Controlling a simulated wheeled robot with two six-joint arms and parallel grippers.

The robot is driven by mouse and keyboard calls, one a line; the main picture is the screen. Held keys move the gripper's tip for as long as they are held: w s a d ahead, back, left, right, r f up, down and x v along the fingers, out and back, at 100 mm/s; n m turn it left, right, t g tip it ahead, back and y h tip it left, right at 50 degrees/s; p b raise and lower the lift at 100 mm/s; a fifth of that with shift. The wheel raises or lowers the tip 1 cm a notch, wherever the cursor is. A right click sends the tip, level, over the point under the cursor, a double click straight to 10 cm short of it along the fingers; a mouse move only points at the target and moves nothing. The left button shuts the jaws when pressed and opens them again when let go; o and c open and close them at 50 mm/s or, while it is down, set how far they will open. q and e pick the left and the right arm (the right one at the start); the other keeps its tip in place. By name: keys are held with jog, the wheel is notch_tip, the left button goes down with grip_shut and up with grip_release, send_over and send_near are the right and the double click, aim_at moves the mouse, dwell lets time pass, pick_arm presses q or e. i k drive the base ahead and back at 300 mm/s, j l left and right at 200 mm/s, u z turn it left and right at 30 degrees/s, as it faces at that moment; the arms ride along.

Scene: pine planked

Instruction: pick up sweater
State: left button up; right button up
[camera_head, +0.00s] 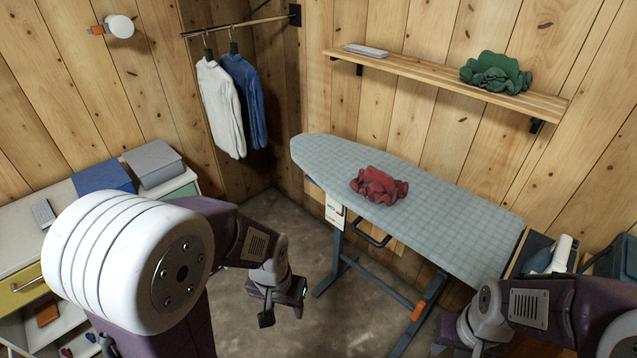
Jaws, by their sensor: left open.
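A crumpled red garment (379,186) lies on the grey checked ironing board (455,235). A crumpled green garment (496,73) lies on the wall shelf. A white long-sleeved garment (221,108) and a blue one (247,100) hang from the rail at the back left. I cannot tell which of these is the sweater. My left gripper (282,312) is open and empty, pointing down over the floor, left of the ironing board and apart from it. My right gripper (448,345) is at the bottom edge, partly cut off, below the board's front edge; its jaws are unclear.
A wooden shelf (425,78) also bears a flat pale item (366,51). A dresser (18,249) at left carries folded blue cloth (103,176) and grey cloth (152,163). An iron (561,253) stands beyond the board's right end. Floor (262,225) is clear left of the board.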

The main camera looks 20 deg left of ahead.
aim_at(376, 186)
jog(key=z, duration=2.9)
jog(key=u, duration=2.95)
jog(key=i+j+z, duration=0.2)
jog(key=z, duration=0.2)
jog(key=i+j+z, duration=0.2)
jog(key=j+z, duration=0.25)
